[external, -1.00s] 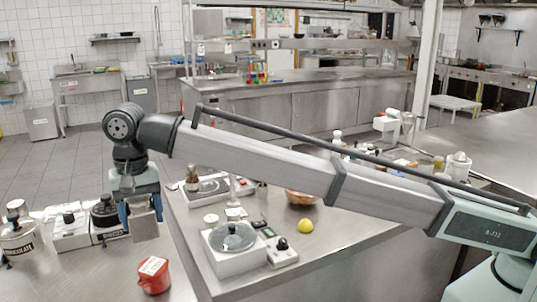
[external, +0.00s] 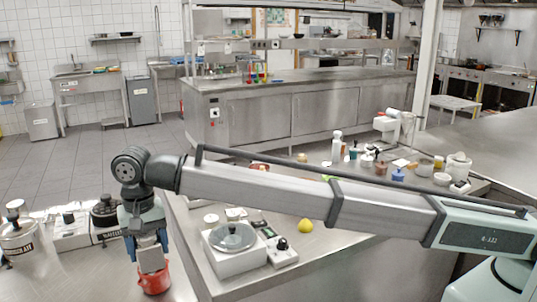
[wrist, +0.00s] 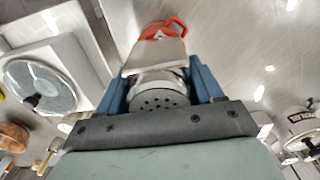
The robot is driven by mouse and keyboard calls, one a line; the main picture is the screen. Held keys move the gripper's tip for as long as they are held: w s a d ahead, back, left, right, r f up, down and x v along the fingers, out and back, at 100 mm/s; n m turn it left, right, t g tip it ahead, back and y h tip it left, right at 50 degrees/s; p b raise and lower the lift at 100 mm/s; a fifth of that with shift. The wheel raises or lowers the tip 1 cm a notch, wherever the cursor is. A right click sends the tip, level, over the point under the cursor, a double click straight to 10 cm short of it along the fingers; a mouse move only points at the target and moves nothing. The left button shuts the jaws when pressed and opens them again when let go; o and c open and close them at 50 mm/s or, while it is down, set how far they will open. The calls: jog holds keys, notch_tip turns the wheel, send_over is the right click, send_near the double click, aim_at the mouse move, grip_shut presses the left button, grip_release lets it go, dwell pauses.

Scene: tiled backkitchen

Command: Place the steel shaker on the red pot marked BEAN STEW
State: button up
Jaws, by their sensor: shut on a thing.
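My gripper (external: 150,246) points down at the left table, its blue fingers shut on the steel shaker (external: 151,261). The shaker is upright, and its lower end overlaps the top of the red pot (external: 154,282). I cannot tell whether the two touch. The pot's marked lid is hidden behind the shaker. In the wrist view, the shaker's perforated top (wrist: 158,99) sits between the fingers of my gripper (wrist: 160,82). The red pot (wrist: 172,25) shows beyond the shaker's far end, with its handle to the right.
A labelled steel pot (external: 17,236) and small appliances, one of them black-topped (external: 105,212), stand left of my gripper.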

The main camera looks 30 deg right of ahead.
jog(key=shift+f, duration=0.1)
jog(key=o, duration=1.2)
jog(key=shift+c, duration=0.2)
notch_tip(320, 180, up, 12)
jog(key=shift+r, duration=0.15)
